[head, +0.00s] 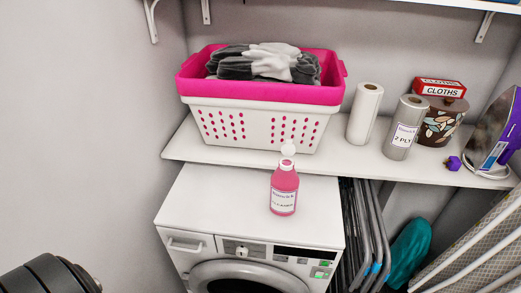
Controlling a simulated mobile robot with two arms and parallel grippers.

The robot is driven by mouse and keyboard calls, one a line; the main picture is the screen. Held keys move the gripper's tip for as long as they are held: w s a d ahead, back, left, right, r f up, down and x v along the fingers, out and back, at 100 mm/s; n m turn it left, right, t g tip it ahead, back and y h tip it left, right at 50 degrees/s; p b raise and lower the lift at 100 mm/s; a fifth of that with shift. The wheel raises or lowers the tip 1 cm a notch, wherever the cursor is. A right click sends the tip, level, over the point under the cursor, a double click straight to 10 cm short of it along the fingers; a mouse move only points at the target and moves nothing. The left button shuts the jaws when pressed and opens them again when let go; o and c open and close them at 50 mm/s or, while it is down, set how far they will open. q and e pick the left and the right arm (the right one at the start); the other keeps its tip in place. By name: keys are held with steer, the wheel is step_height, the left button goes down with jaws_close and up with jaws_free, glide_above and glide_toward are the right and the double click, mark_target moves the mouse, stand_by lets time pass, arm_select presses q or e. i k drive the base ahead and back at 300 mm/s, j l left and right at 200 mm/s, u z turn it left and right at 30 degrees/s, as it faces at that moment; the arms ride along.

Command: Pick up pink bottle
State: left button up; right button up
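The pink bottle (284,190) stands upright on top of the white dryer (222,201), right of the middle of its top. It has a white label and a white cap, and nothing touches it. A dark rounded part, apparently of my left arm, shows at the bottom left corner, well apart from the bottle. Neither gripper's fingers are in view.
Behind the bottle, a white shelf (340,163) holds a pink and white laundry basket (257,122) with cloths, paper rolls (365,113), a box of cloths (439,87) and an iron (495,135). Folded chairs (368,230) stand right of the dryer. The dryer top left of the bottle is clear.

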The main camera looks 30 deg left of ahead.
mark_target(285, 180)
steer(key=u, duration=0.7)
